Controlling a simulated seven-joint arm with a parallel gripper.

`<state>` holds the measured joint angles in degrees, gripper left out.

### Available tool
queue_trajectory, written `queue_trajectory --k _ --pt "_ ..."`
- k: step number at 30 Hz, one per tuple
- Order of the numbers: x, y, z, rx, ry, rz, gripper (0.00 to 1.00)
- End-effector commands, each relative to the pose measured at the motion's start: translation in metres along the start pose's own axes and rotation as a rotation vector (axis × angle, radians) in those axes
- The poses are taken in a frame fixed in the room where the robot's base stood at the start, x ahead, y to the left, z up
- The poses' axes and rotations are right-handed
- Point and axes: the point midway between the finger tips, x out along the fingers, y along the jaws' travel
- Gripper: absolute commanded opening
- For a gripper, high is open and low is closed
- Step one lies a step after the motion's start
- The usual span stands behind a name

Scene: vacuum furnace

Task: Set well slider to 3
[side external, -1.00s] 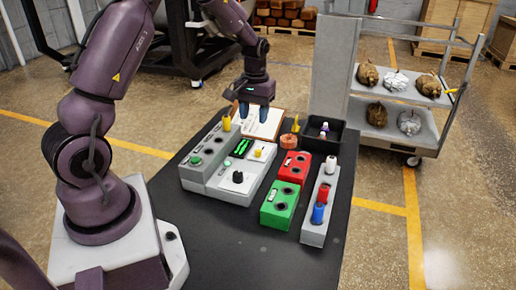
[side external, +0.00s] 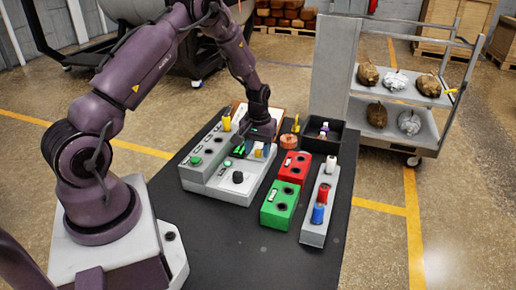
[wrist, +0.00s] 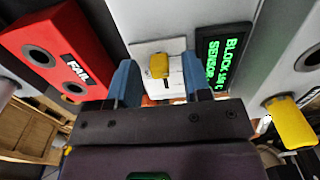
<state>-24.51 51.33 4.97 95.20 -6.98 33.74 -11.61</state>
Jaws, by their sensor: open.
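The slider has a yellow knob (wrist: 159,66) on a white plate (wrist: 145,48) of the grey control panel (side external: 215,182). I cannot read its scale or setting. My gripper (side external: 258,148) is low over the panel, pointing down, and partly hides the slider in the side view. In the wrist view my gripper (wrist: 158,75) has its two blue fingers apart, one on each side of the knob, with visible gaps. Nothing is held. Whether the fingertips are down at knob height is hard to tell.
A green-text display (wrist: 222,62) is beside the slider. A yellow handle (wrist: 290,123) sticks up from the grey box. The red FAIL box (side external: 293,167), green box (side external: 280,205) and grey rack (side external: 315,228) with coloured pieces stand to the right. A black tray (side external: 322,138) is behind.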

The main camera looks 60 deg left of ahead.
Motion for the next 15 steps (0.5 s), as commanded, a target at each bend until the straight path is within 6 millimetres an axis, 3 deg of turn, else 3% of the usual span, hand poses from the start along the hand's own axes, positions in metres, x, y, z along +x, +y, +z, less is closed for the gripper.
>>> queue_trajectory --k 8,14,15 --pt "0.0017 0.0001 0.0001 0.0 0.0 0.0 0.45" --pt "0.0015 0.0 0.0001 0.001 0.0 0.0 0.01" --pt "0.0014 0.0001 0.0001 0.001 0.0 0.0 0.0"
